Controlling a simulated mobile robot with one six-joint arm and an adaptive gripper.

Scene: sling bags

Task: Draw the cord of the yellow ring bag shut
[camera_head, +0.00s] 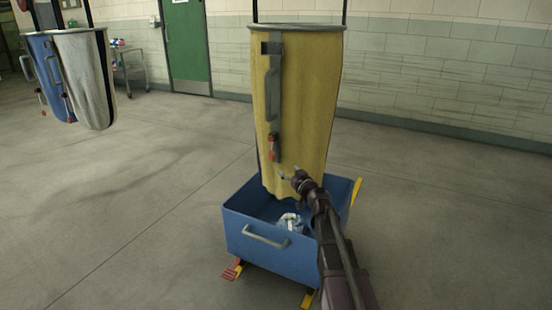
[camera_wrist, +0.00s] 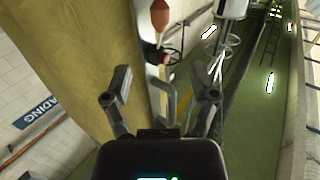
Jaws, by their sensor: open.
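The yellow ring bag (camera_head: 310,95) hangs from a grey ring in the head view, its lower end just inside the blue bin. A grey strap and handle (camera_head: 273,95) run down its front, with a small red pull (camera_head: 272,148) near the strap's lower end. I cannot make out the cord itself. My gripper (camera_head: 290,175) is open and empty beside the bag's lower part, below and right of the red pull. In the wrist view the yellow bag (camera_wrist: 85,50) fills the left side. An orange-brown knob (camera_wrist: 159,18) lies beyond my open fingers (camera_wrist: 163,92).
The blue bin (camera_head: 262,243) stands under the bag, with a pale crumpled item (camera_head: 290,222) inside. A blue bag (camera_head: 45,70) and a whitish bag (camera_head: 85,80) hang at far left. A small cart (camera_head: 130,70) stands near the green door (camera_head: 187,45). Floor on both sides is clear.

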